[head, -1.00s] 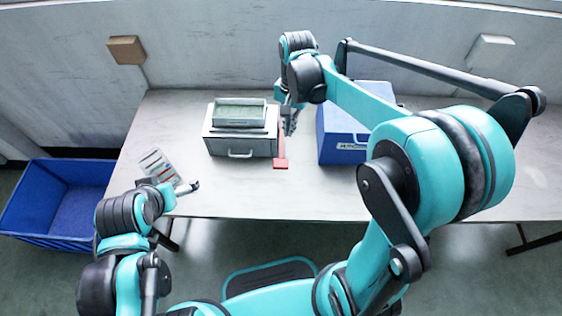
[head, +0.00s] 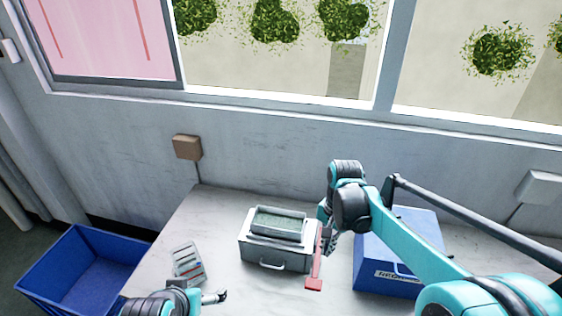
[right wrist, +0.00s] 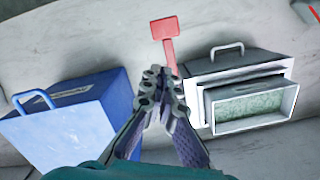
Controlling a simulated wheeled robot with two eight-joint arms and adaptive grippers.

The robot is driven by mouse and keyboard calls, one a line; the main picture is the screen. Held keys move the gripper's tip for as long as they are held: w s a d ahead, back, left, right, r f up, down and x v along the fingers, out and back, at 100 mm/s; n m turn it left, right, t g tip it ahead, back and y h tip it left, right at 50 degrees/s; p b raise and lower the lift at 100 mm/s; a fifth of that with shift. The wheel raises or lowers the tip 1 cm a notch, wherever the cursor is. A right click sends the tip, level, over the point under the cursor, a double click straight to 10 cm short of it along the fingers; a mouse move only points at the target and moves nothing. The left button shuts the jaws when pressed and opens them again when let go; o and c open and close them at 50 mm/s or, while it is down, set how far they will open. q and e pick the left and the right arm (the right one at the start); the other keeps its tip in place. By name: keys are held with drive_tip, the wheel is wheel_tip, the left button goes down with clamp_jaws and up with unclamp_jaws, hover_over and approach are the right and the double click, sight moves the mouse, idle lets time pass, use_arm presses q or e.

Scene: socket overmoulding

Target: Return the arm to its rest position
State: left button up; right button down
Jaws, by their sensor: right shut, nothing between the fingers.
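My right gripper (head: 329,243) is above the table, just right of the white press box (head: 272,260) and near its red lever (head: 315,272). In the right wrist view, the gripper's fingertips (right wrist: 165,76) are together with nothing between them. The red lever (right wrist: 165,30) shows just past them. My left gripper (head: 213,297) is low at the left front, by a labelled card or tray (head: 188,262); its jaws are too unclear to read.
A blue box (head: 398,240) with a label stands right of my right gripper; its handle shows in the right wrist view (right wrist: 33,98). An open blue bin (head: 85,265) is left of the table. A wall and windows stand behind. The table's back left is clear.

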drive_tip(key=s+d+r+n+t, duration=0.2)
drive_tip(key=s+n+t, duration=0.6)
drive_tip(key=s, duration=0.5)
drive_tip(key=shift+d+r+h, duration=0.2)
drive_tip(key=shift+r+h, duration=0.2)
drive_tip(key=shift+r, duration=0.05)
